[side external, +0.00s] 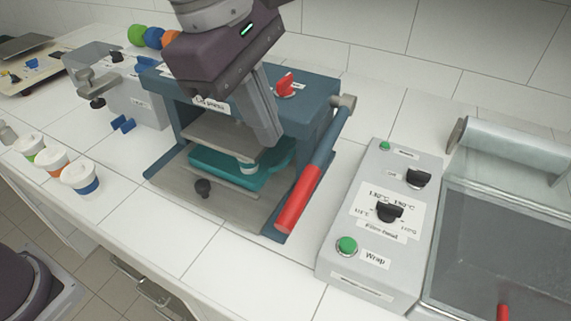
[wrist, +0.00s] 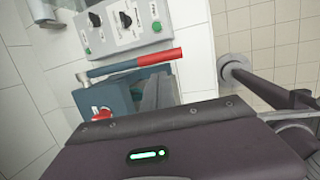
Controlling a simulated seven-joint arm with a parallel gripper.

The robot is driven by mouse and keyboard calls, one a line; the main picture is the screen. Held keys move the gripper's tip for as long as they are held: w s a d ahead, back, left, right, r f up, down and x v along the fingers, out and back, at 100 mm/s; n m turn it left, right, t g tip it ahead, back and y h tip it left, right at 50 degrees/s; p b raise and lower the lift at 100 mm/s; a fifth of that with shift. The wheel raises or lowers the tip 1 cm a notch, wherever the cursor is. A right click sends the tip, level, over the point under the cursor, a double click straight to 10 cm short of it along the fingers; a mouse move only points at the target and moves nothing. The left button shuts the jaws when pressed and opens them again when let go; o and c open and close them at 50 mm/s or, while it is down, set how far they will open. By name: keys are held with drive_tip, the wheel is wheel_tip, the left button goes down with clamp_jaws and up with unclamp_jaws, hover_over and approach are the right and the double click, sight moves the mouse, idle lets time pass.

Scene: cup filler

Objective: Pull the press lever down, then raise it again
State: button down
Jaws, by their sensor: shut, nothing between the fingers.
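The blue press (side external: 315,92) stands on the white counter, with a teal tray (side external: 215,160) under its plate. The press lever (side external: 318,165) is on the press's right side. It slopes down toward the front and ends in a red handle (side external: 297,200). In the wrist view the red handle (wrist: 160,57) lies across the upper middle. My gripper (side external: 270,138) is shut and empty, in front of the press and left of the lever, apart from the handle. In the wrist view the gripper body fills the bottom and its fingertips are not clear.
Right of the lever is a grey control box (side external: 372,225) with dials and green buttons. A glass-topped machine (side external: 500,240) stands beyond it. Paper cups (side external: 80,178) stand at the left edge. A red knob (side external: 287,86) sits on the press top. Counter in front is clear.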

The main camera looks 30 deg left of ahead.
sight(292, 194)
drive_tip(key=x, duration=1.1)
drive_tip(key=shift+f, duration=0.1)
drive_tip(key=shift+s+f, duration=0.1)
drive_tip(key=shift+f, duration=0.65)
